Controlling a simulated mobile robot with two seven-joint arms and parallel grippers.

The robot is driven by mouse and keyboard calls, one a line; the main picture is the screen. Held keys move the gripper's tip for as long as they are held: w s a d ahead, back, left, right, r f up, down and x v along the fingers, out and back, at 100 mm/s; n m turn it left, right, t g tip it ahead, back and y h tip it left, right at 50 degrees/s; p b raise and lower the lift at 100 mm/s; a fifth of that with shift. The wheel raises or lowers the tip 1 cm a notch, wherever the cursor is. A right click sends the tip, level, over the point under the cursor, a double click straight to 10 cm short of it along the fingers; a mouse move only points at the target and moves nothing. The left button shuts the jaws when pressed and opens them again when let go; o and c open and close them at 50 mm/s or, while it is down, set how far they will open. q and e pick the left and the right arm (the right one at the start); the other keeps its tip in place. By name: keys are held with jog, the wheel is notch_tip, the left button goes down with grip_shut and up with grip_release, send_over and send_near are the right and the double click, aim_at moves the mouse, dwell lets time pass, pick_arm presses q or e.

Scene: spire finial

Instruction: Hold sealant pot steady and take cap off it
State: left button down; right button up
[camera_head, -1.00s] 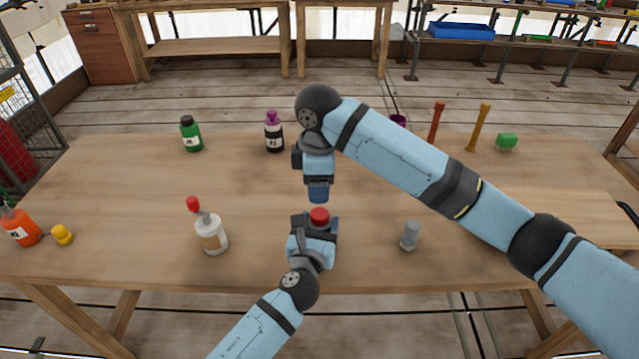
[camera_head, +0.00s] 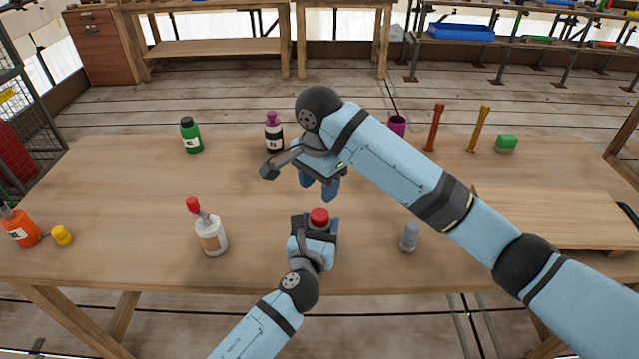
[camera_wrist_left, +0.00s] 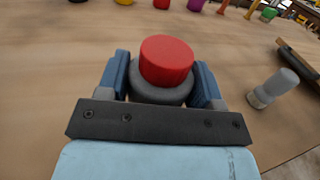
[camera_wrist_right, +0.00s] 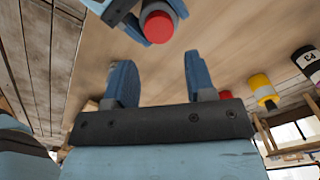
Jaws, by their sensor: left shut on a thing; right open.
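The sealant pot (camera_wrist_left: 160,95) is a grey round pot with a red cap (camera_wrist_left: 167,60) on top, upright between the fingers of my left gripper (camera_wrist_left: 162,84). The red cap also shows in the head view (camera_head: 319,216) and in the right wrist view (camera_wrist_right: 158,24). My left gripper is shut on the pot's body, near the table's front edge; its fingers hide the pot's sides. My right gripper (camera_head: 320,190) is open and empty, fingers apart, behind and above the cap, not touching it. Its fingers show in the right wrist view (camera_wrist_right: 160,78).
A white bottle with a red tip (camera_head: 211,236) stands left of the pot, a grey-capped small bottle (camera_head: 409,237) right. Green (camera_head: 191,136) and purple-topped (camera_head: 274,132) bottles stand behind. A wooden board (camera_head: 560,218) lies at right. The table's left middle is clear.

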aim_at(319, 214)
jog(key=m, duration=0.9)
jog(key=shift+f, duration=4.05)
jog(key=shift+c, duration=0.2)
